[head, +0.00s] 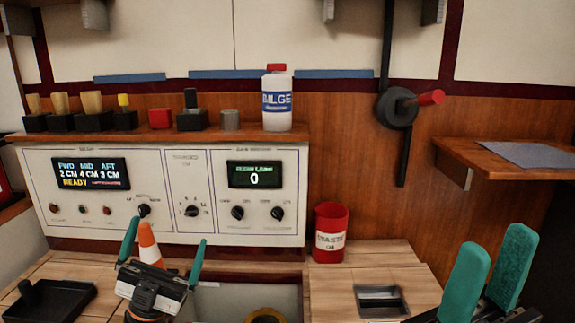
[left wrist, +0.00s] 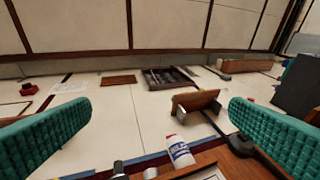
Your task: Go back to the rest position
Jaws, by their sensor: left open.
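My left gripper (head: 168,230) is in front of the white control panel (head: 90,216) in the head view. Its teal fingers are spread wide apart. In the left wrist view the left gripper (left wrist: 158,118) shows both ribbed pads at the sides, with nothing held between them. My right gripper (head: 494,240) is at the lower right of the head view. Its two teal fingers stand apart with an empty gap, and its lower part is cut off by the frame edge.
An orange-and-white cone (head: 149,246) shows by my left gripper; their contact is unclear. A bilge bottle (head: 277,100) stands on the wooden shelf. A red waste can (head: 330,236) stands on the counter (head: 330,285). A red-handled lever (head: 428,98) is on the wall. A black tray (head: 55,302) is left.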

